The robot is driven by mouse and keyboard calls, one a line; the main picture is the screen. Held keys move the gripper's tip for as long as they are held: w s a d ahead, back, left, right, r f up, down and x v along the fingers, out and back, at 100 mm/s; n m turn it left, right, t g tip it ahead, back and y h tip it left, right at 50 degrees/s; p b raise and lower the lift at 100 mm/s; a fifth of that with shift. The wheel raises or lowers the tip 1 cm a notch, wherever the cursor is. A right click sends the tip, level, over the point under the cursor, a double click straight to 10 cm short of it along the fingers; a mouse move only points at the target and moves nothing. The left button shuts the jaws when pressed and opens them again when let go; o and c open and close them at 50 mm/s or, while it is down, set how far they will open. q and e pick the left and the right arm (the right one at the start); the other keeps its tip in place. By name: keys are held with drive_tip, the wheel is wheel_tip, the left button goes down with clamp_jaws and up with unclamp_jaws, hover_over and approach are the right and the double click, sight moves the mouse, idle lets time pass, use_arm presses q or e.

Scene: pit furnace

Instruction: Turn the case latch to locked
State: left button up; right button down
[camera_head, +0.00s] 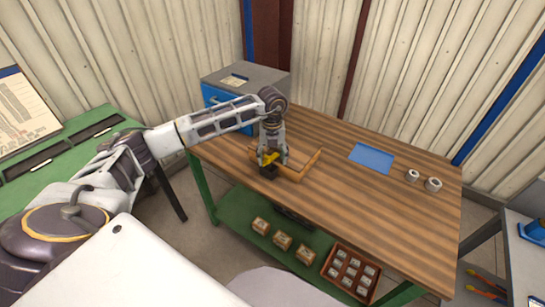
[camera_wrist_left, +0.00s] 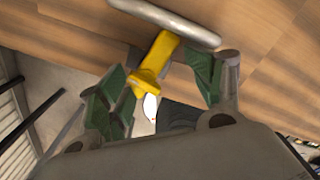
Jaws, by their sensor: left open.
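A yellow lever-like piece (camera_wrist_left: 156,66) lies between the fingers of my left gripper (camera_wrist_left: 158,92) in the left wrist view; it looks like the latch, but I cannot tell for sure. A grey rounded bar (camera_wrist_left: 170,20) crosses its far end. My left gripper (camera_head: 270,160) is open, pointing down at the front edge of the wooden table. The yellow piece (camera_head: 271,156) shows there too, partly hidden by the fingers. I cannot tell whether the fingers touch it, nor which way it is turned. A dark block (camera_head: 268,172) sits just below. My right gripper is not in view.
A wooden bench (camera_head: 330,205) carries an orange-brown angled edge piece (camera_head: 306,166), a grey-and-blue box (camera_head: 262,78), a blue mat (camera_head: 371,158) and two pale rings (camera_head: 433,185). A green lower shelf (camera_head: 236,207) holds small boxes and a brown crate (camera_head: 337,287).

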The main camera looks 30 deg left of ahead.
use_arm(q)
drive_tip(key=shift+a, duration=0.2)
idle(0.3)
drive_tip(key=shift+m, duration=0.6)
